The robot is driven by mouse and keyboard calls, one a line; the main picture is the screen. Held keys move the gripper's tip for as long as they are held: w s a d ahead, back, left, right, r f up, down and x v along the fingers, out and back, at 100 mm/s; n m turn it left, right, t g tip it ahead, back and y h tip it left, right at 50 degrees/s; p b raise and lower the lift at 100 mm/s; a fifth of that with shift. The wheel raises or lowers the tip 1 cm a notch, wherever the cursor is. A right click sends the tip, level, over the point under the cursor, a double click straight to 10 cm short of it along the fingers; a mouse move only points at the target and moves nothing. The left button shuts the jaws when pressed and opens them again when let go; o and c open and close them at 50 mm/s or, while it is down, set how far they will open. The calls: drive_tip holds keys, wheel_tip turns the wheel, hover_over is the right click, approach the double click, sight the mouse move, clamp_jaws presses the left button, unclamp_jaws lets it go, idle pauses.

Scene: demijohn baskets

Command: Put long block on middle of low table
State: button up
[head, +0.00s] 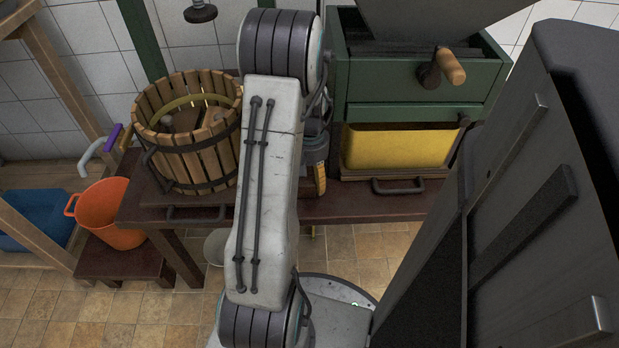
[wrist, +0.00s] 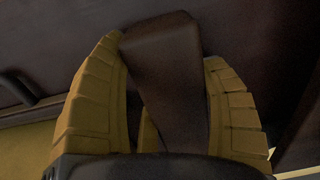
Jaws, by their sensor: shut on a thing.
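The long block (wrist: 172,85) is dark brown and fills the space between the yellow fingers of my gripper (wrist: 165,50) in the wrist view. My gripper is shut on it, and its far end sticks out past the fingertips. In the head view a yellow finger of my gripper (head: 320,180) shows beside my arm, above the front of a dark red-brown table (head: 350,208); the block cannot be made out there. A smaller, lower dark table (head: 125,266) stands at the left. Which one is meant by the low table is not clear from the pictures.
A slatted wooden basket (head: 190,150) stands on the larger table, left of my arm. A green machine (head: 420,85) with a yellow bin (head: 400,148) is on the right. An orange bucket (head: 108,215) is at the small table. A wooden frame (head: 70,85) stands at far left.

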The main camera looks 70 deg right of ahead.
idle(0.3)
drive_tip(key=o, duration=1.3)
drive_tip(key=shift+f, duration=0.1)
wheel_tip(320, 180, up, 12)
drive_tip(key=p, duration=0.4)
drive_tip(key=shift+r, duration=0.2)
